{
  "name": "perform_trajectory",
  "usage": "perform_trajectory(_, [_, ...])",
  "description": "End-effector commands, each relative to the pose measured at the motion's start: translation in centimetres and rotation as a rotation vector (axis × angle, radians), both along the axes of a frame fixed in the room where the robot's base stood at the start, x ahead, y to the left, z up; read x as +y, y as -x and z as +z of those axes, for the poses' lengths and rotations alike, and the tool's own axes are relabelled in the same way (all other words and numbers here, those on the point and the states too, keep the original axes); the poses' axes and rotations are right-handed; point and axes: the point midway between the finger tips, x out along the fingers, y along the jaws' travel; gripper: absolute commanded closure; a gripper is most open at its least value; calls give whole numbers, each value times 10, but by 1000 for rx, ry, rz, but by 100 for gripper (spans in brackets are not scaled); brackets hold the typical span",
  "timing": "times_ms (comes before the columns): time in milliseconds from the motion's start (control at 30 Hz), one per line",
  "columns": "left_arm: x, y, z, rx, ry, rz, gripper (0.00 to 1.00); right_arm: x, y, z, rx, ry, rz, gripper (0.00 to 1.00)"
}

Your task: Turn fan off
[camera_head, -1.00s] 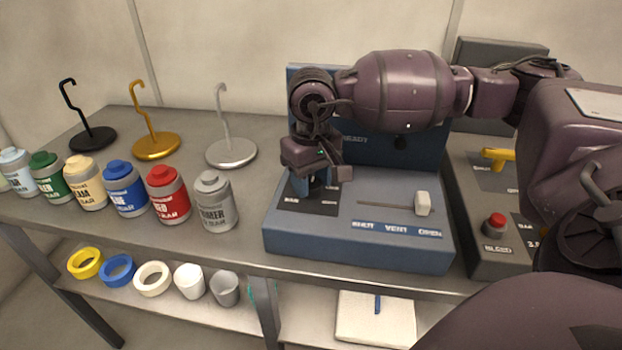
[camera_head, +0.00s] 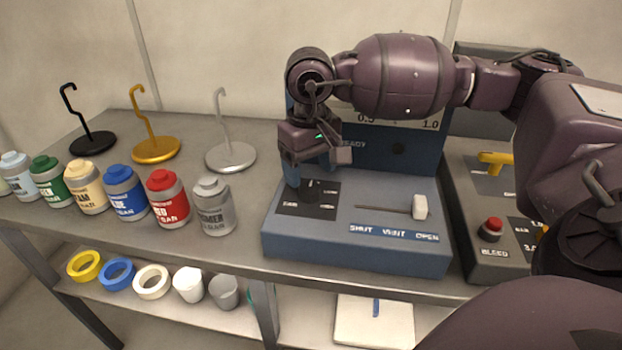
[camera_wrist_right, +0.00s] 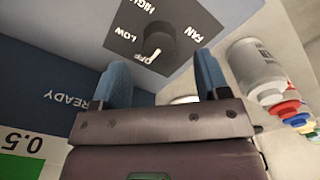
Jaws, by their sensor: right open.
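The fan knob (camera_head: 311,190) is a round black dial on a black plate on the sloped top of the blue box (camera_head: 350,250). In the right wrist view the knob (camera_wrist_right: 158,50) sits beside the words FAN, LOW and HIGH, and its white pointer mark appears to lie at OFF. My right gripper (camera_head: 309,172) is just above the knob, with its blue fingers apart. In the right wrist view the gripper (camera_wrist_right: 161,75) is open and empty, with the knob beyond the gap between its fingertips. My left gripper is not in view.
A white slider (camera_head: 420,207) stands near OPEN on the same box. A grey box with a red button (camera_head: 492,229) and a yellow lever (camera_head: 496,158) is at right. Several paint cans, including a grey one (camera_head: 213,207), and hook stands are at left.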

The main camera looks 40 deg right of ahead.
Motion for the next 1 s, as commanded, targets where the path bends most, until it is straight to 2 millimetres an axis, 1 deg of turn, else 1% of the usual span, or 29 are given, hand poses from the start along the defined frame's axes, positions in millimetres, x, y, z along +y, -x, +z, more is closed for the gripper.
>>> perform_trajectory(33, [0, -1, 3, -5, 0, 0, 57, 0, 0, 13, -7, 0, 0, 31])
perform_trajectory(200, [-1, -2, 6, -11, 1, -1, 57, 0, 0, 42, -5, -1, 0, 31])
perform_trajectory(300, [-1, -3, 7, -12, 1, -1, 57, 0, 0, 56, -4, 0, 0, 31])
perform_trajectory(400, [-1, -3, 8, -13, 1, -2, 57, 0, 0, 64, -3, 0, 0, 31])
perform_trajectory(567, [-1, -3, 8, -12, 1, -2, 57, 0, 0, 70, 0, 0, 0, 31])
perform_trajectory(1000, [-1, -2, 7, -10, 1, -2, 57, 0, 0, 70, 0, 0, 1, 31])
